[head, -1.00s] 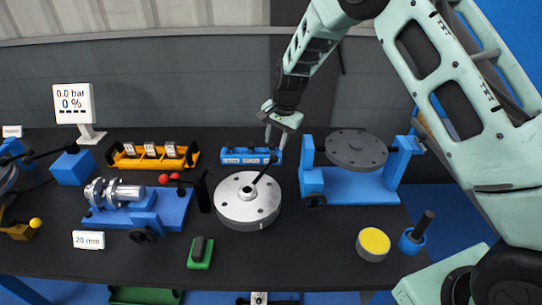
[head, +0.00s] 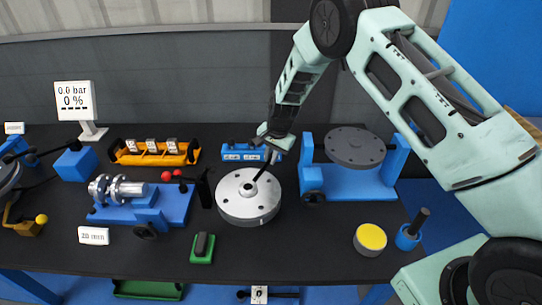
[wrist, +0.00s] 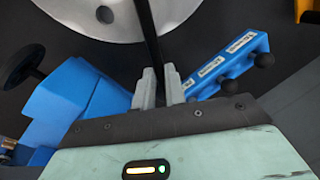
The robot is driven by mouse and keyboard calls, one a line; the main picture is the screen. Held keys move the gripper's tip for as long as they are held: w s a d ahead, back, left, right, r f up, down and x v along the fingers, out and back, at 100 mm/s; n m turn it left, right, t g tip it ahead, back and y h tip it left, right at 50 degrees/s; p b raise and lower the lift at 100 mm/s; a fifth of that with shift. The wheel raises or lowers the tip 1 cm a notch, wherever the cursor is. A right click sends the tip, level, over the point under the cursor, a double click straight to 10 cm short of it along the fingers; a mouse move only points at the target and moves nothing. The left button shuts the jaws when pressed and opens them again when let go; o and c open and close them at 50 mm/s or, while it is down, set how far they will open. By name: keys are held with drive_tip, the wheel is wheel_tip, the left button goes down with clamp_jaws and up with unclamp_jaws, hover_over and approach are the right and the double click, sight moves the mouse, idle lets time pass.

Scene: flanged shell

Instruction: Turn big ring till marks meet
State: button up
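A silver flanged disc (head: 240,207) lies flat on the dark bench, with bolt holes and a raised hub. A thin black rod (head: 263,172) slants up from its hub toward my gripper. My gripper (head: 271,153) is above the disc's far right side. In the wrist view, my gripper's two pale fingers (wrist: 161,88) stand close together on either side of the black rod (wrist: 151,42), which fills the narrow gap. The silver disc (wrist: 90,14) shows at the top there, partly cut off. I cannot make out any marks on it.
A blue block with labels (head: 240,152) stands just behind my gripper. A blue stand with a dark disc (head: 354,147) is to the right. A black upright post (head: 203,188) and a blue fixture (head: 170,205) are left.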

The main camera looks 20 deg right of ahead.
drive_tip(key=shift+s+d, duration=0.15)
clamp_jaws()
drive_tip(key=s+d+m+h, duration=0.1)
drive_tip(key=s+d+m, duration=0.2)
drive_tip(key=s+m, duration=0.3)
drive_tip(key=shift+s+m+t, duration=0.3)
drive_tip(key=shift+s, duration=0.05)
drive_tip(key=shift+d, duration=0.1)
drive_tip(key=o, duration=0.7)
unclamp_jaws()
drive_tip(key=shift+r, duration=0.15)
drive_tip(key=s+r, duration=0.1)
drive_tip(key=r, duration=0.4)
drive_tip(key=s+r+b, duration=0.1)
drive_tip(key=r, duration=0.5)
drive_tip(key=s+r+b, duration=0.1)
drive_tip(key=r, duration=0.4)
drive_tip(key=shift+s+d+r, duration=0.2)
drive_tip(key=shift+d+r, duration=0.15)
drive_tip(key=shift+r, duration=0.05)
